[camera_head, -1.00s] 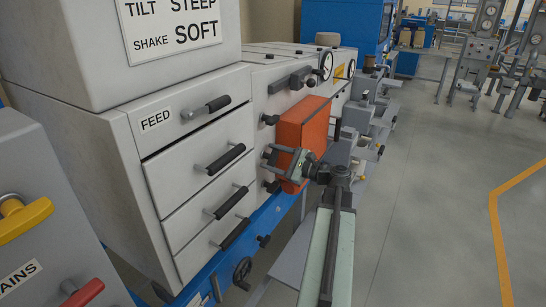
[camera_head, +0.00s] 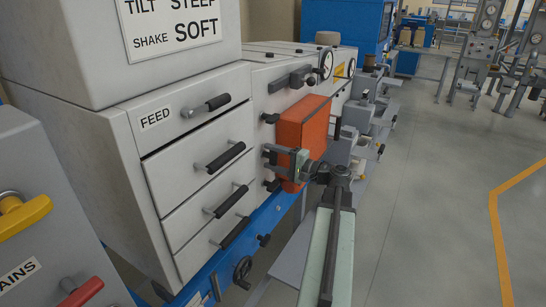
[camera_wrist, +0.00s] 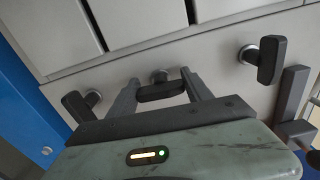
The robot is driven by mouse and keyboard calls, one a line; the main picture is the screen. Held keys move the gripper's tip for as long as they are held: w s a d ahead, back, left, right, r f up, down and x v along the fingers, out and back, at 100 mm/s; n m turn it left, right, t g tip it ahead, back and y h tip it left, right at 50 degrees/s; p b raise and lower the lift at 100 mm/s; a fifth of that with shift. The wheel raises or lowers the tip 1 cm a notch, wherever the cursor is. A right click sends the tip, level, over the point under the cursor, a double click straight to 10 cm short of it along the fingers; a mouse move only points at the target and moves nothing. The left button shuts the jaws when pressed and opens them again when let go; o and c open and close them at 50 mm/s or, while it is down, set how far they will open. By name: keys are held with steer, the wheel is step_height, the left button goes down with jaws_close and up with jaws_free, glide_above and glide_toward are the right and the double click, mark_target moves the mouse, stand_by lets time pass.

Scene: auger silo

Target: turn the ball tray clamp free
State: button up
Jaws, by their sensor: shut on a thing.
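My gripper (camera_head: 268,155) reaches the grey machine's front face, just left of the orange box. In the wrist view its two fingers (camera_wrist: 159,80) stand on either side of a dark T-shaped clamp handle (camera_wrist: 161,93) and are shut on it. The handle's bar lies nearly level across the space between the fingers. Its round metal base meets the pale panel. In the head view the fingers hide this handle. I see no label on it, so I cannot tell its name from the pictures.
Similar dark clamps sit above (camera_head: 270,118) and below (camera_head: 272,185) my gripper. The orange box (camera_head: 302,130) stands close to its right. Drawers with black handles (camera_head: 226,157) are to the left. A blue rail (camera_head: 235,265) runs below.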

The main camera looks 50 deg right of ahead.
steer(key=shift+d+f+n, duration=0.1)
steer(key=shift+n, duration=0.4)
steer(key=o, duration=1.4)
steer(key=shift+c, duration=0.2)
steer(key=v, duration=0.8)
